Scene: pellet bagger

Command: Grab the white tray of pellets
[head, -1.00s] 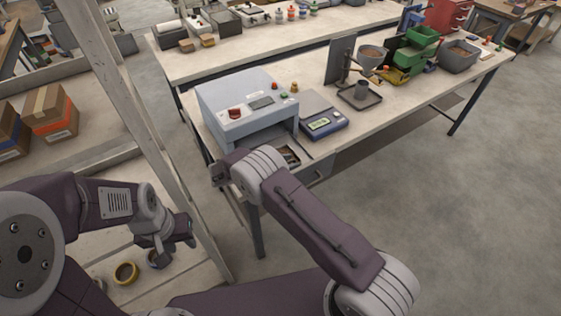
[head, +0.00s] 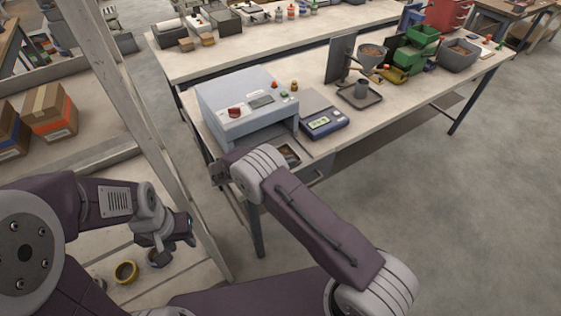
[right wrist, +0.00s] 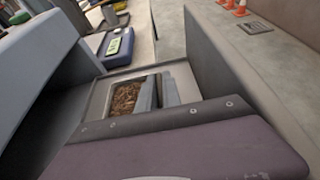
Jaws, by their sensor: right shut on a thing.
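The white tray (right wrist: 164,68) of brown pellets lies in a shallow grey bay at the front of the grey-blue machine in the right wrist view. In the head view the tray's pellets (head: 288,153) show just beyond my right wrist. My right gripper (right wrist: 158,90) has its dark fingers together at the tray's right side, shut on its rim; the fingers hide part of that side. In the head view my right wrist hides these fingers. My left gripper (head: 165,250) hangs low at the left, away from the tray, above a shelf; its finger gap is unclear.
The machine (head: 245,103) stands beside the tray, with a blue scale (head: 322,122) to its right. A wooden post (head: 145,130) stands between my arms. A yellow ring (head: 126,272) lies below left.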

